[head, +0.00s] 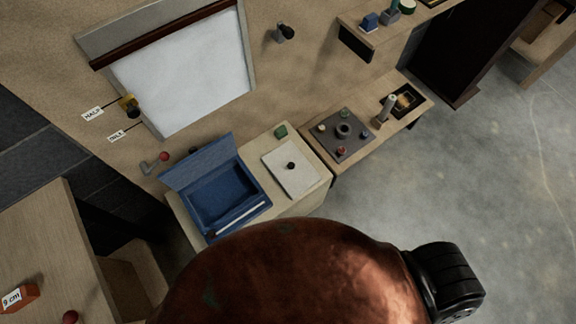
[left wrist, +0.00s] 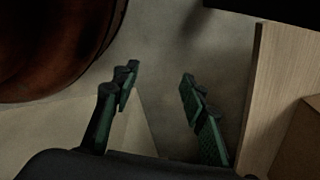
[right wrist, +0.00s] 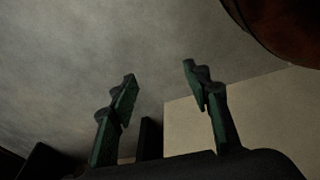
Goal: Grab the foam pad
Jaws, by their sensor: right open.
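I cannot tell for sure which thing is the foam pad. A small green block (head: 281,131) sits at the back edge of the counter by the wall, behind a pale square plate with a black knob (head: 291,178). It is too small to make out its material. My left gripper (left wrist: 158,76) shows only in the left wrist view, with its fingers apart and nothing between them. My right gripper (right wrist: 160,74) shows only in the right wrist view, open and empty. Neither gripper is in the head view, and neither wrist view shows the green block.
An open blue case (head: 226,190) stands on the counter's left part. A dark plate with several small pieces (head: 341,149) and a black tray (head: 405,100) are farther right. A wall shelf (head: 352,40) holds small items. A table (head: 45,245) is at left. Floor at right is clear.

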